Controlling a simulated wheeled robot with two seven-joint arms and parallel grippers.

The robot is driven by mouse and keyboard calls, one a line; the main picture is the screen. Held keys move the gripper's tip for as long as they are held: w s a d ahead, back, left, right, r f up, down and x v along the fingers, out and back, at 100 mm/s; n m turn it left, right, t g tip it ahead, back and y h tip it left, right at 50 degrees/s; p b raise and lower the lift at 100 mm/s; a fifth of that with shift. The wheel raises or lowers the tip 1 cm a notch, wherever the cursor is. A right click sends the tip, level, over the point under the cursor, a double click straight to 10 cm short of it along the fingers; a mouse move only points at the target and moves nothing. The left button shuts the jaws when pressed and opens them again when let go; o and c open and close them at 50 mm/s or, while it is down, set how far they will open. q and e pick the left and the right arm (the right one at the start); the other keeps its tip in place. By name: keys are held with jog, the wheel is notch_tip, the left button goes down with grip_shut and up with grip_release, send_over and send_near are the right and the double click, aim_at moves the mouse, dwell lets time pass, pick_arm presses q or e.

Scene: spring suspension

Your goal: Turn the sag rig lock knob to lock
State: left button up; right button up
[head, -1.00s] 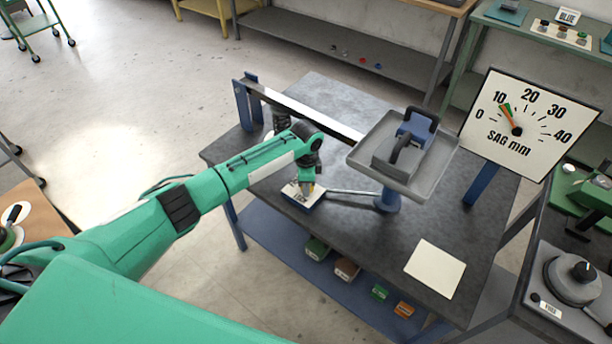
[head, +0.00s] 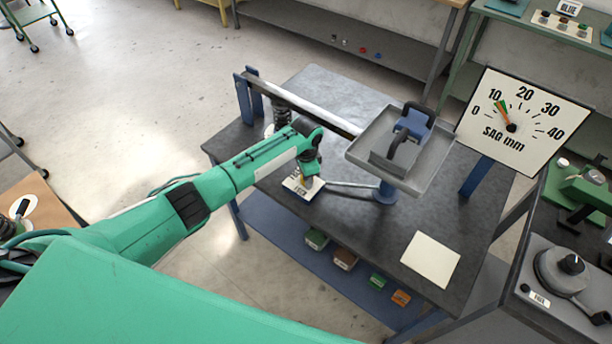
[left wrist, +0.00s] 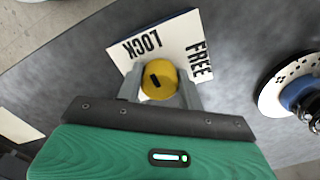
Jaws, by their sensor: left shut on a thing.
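The lock knob (left wrist: 159,80) is a yellow round knob with a black mark, in the left wrist view. It stands on a white plate (left wrist: 180,40) marked LOCK and FREE. The black mark slants toward the upper left, on the LOCK side of the plate. My left gripper (left wrist: 160,88) is shut on the knob, one finger on each side. In the head view the left gripper (head: 306,182) points down over the plate (head: 298,190), and the knob is mostly hidden there. My right gripper is not in view.
The sag rig's beam (head: 310,105) and grey tray (head: 372,155) with a weight (head: 398,150) stand behind my gripper. A dial (head: 520,120) marked SAG mm stands at the right. A blank pale card (head: 431,260) lies on the dark table (head: 350,240).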

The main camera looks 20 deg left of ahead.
pick_arm(q)
jog(key=shift+r, duration=0.1)
jog(key=o, duration=1)
notch_tip(320, 180, up, 14)
jog(key=b, duration=0.2)
jog(key=shift+b, duration=0.35)
jog(key=shift+f, duration=0.2)
